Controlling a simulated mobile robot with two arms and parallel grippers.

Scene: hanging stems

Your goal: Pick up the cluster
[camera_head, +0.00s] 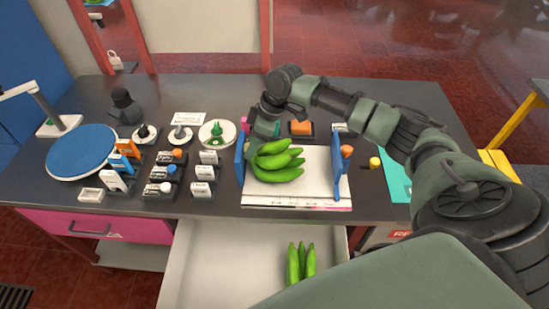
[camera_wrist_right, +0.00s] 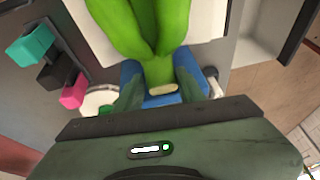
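A cluster of green bananas (camera_head: 278,168) lies on a white board (camera_head: 310,188) between two blue uprights, the left one (camera_head: 240,158) and the right one (camera_head: 338,178). My right gripper (camera_head: 256,146) is at the cluster's left end, by the left upright. In the right wrist view, the stem end of the cluster (camera_wrist_right: 158,35) points at the right gripper (camera_wrist_right: 160,82), with one finger on each side of it and blue parts around it. I cannot tell whether the fingers press on the stem. My left gripper is out of view.
More green bananas (camera_head: 300,262) lie in an open pale drawer (camera_head: 215,265) below the table front. Small boxes and bottles (camera_head: 160,172), a blue disc (camera_head: 82,152) and a plate with a green item (camera_head: 217,133) stand to the left. An orange block (camera_head: 301,128) is behind the board.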

